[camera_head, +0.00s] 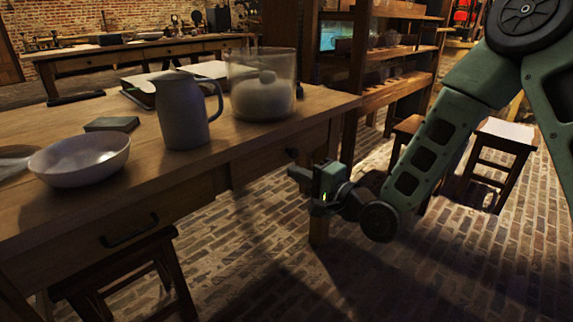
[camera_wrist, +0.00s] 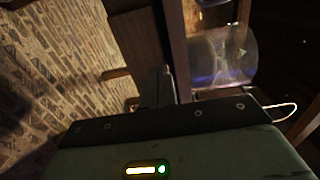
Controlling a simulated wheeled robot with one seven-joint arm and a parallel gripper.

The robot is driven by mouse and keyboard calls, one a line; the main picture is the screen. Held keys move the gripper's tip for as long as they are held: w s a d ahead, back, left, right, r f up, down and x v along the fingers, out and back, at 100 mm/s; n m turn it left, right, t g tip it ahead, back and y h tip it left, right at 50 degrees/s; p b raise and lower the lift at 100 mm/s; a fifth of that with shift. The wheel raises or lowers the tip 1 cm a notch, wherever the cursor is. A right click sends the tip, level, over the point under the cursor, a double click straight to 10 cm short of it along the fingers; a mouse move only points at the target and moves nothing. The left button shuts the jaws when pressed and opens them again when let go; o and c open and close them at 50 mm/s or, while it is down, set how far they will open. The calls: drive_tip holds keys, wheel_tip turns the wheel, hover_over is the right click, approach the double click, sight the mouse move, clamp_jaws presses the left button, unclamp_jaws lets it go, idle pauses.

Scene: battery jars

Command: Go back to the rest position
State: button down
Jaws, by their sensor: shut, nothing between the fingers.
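My gripper (camera_head: 298,176) is at the right of the wooden table, a little below the level of its top and in front of its right leg. It is shut with nothing in it. In the wrist view the dark gripper fingers (camera_wrist: 167,85) show at the middle above my gripper's green housing. A glass vessel, probably the same jar, also shows in the wrist view (camera_wrist: 222,55).
On the wooden table (camera_head: 225,158) stand a grey jug (camera_head: 184,110), a white bowl (camera_head: 80,160) and a small dark box (camera_head: 111,124). A stool (camera_head: 120,270) is under the table. Another stool (camera_head: 495,160) and shelves (camera_head: 385,95) are at right. Brick floor (camera_head: 440,270) lies open in front.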

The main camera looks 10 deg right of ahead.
drive_tip(key=s+a+f+n+g+h, duration=0.2)
drive_tip(key=s+n+g, duration=0.2)
drive_tip(key=s+n, duration=0.15)
drive_tip(key=s+a+f+n+g+h, duration=0.2)
drive_tip(key=s+n+g, duration=0.2)
drive_tip(key=s+n, duration=0.15)
drive_tip(key=s+d+r+n+g+h, duration=0.2)
drive_tip(key=s+d+n+g+h, duration=0.15)
drive_tip(key=s, duration=0.65)
drive_tip(key=s+d+r+n+g+h, duration=0.2)
drive_tip(key=s+n+g, duration=0.15)
drive_tip(key=s, duration=0.65)
wheel_tip(320, 180, up, 35)
drive_tip(key=p, duration=3.4)
drive_tip(key=shift+s+d+p, duration=0.15)
drive_tip(key=shift+d+p, duration=0.2)
drive_tip(key=shift+p, duration=0.05)
drive_tip(key=shift+r+h, duration=0.1)
drive_tip(key=shift+h, duration=0.15)
